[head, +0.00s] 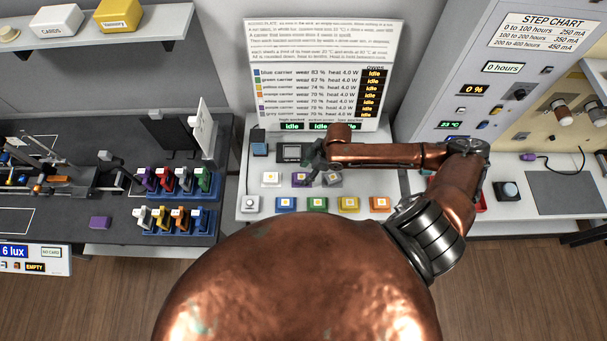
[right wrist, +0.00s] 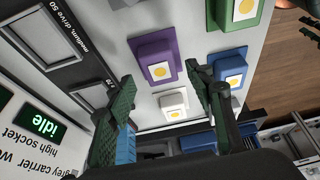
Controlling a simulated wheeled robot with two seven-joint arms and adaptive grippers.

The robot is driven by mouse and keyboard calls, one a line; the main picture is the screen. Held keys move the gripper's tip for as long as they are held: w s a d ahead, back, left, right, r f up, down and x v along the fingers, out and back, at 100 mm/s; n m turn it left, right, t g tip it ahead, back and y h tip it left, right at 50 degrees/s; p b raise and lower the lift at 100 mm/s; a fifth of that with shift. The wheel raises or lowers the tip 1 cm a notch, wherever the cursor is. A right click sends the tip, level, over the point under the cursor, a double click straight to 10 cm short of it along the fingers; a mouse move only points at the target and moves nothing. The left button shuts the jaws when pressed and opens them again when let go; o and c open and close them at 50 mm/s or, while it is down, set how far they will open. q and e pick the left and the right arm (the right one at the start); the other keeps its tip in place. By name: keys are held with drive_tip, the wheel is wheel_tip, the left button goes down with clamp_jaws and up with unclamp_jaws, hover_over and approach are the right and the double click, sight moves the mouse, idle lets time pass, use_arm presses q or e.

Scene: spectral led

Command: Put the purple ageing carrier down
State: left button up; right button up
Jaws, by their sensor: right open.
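The purple carrier (head: 299,180), a purple block with a white top and yellow dot, appears to rest on the white bench top (head: 262,208), partly behind my right gripper in the head view. In the right wrist view the purple carrier (right wrist: 147,48) lies just beyond the fingertips. My right gripper (head: 318,173) is open, and its two dark green fingers (right wrist: 165,85) are apart with nothing held between them. My left gripper is not in view.
A white carrier (head: 271,179) and grey carrier (head: 332,179) flank the purple one. Blue (head: 286,204), green (head: 317,204), yellow (head: 348,204) and orange (head: 380,204) carriers line the front. An upright panel (head: 318,50) stands behind.

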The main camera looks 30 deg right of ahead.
drive_tip(key=v, duration=0.9)
drive_tip(key=shift+r, duration=0.4)
drive_tip(key=shift+s+d, duration=0.1)
